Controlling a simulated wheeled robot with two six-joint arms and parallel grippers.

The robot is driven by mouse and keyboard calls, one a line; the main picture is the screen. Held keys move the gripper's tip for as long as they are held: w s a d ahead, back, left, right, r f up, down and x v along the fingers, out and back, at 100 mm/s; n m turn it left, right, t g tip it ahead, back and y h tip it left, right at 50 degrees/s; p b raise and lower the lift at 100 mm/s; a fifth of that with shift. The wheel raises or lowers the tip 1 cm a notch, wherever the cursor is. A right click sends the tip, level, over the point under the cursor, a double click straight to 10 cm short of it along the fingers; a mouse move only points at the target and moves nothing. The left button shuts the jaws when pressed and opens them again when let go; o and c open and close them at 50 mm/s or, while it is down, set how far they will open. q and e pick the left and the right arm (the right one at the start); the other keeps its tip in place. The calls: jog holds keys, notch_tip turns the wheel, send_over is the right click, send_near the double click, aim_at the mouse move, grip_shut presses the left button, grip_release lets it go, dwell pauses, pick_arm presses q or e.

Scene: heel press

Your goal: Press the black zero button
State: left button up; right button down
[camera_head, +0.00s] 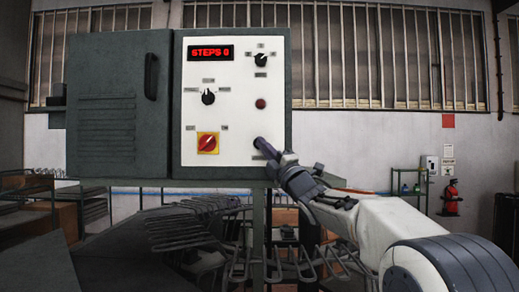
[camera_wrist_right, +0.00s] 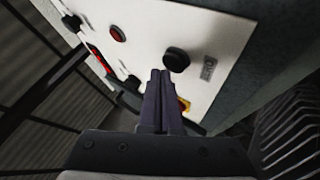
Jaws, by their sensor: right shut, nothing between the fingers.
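The black zero button (camera_wrist_right: 176,59) is a round black knob on the white control panel (camera_head: 222,110), with a small label beside it in the right wrist view. In the head view it is hidden behind my right gripper (camera_head: 261,144), at the panel's lower right. My right gripper is shut and empty, its dark fingertips pointing at the panel. In the right wrist view the fingertips (camera_wrist_right: 158,74) are just beside the button's edge in the picture; I cannot tell whether they touch it. My left gripper is not in view.
The panel also carries a red display (camera_head: 210,52) reading "STEPS 0", a red lamp (camera_head: 261,104), black selector knobs (camera_head: 208,97) and a red-on-yellow rotary switch (camera_head: 208,143). A dark cabinet door (camera_head: 118,105) is at the left. Metal racks (camera_head: 190,228) stand below.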

jog(key=shift+s, duration=0.2)
jog(key=s+b, duration=0.4)
jog(key=s, duration=0.1)
jog(key=shift+b, duration=0.4)
dwell(0.7)
